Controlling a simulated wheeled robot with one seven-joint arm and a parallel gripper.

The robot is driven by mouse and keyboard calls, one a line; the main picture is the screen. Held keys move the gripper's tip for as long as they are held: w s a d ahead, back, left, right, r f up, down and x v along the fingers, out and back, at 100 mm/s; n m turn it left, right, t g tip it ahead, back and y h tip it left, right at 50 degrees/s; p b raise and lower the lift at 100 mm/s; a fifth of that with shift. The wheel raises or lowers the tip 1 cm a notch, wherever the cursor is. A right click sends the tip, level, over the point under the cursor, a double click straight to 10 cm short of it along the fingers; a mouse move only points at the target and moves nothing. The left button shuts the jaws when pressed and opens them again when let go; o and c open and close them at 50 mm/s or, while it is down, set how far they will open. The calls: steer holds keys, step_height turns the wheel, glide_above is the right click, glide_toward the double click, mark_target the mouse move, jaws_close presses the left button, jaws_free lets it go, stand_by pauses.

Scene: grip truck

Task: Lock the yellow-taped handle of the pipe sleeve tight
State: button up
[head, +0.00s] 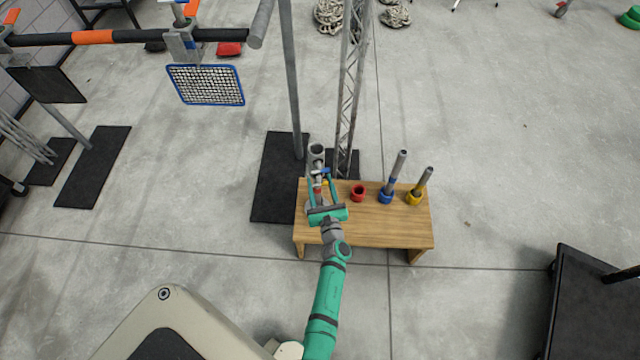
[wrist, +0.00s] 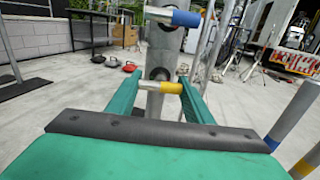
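The grey pipe sleeve (head: 316,153) stands upright at the left end of a wooden bench in the head view. The yellow-taped handle (wrist: 174,88) is the lower one and lies roughly level. The blue-taped handle (wrist: 186,18) is above it. My gripper (wrist: 160,88) is open, its teal fingers spread to the left and right of the yellow-taped handle. I cannot tell whether the right finger touches the yellow tip. My gripper (head: 321,183) hides the sleeve's lower part in the head view.
The wooden bench (head: 375,228) also holds a red ring holder (head: 358,192), a blue holder with a pipe (head: 387,196) and a yellow holder with a pipe (head: 414,196). A tall metal pole (head: 290,80) and a truss (head: 348,100) stand behind the bench. Floor right of it is free.

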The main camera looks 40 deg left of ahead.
steer(key=shift+c, duration=1)
steer(key=shift+d+m, duration=0.15)
steer(key=shift+m, duration=0.15)
steer(key=m, duration=0.5)
steer(key=shift+m, duration=2.5)
steer(key=o, duration=1.1)
steer(key=shift+c, duration=0.2)
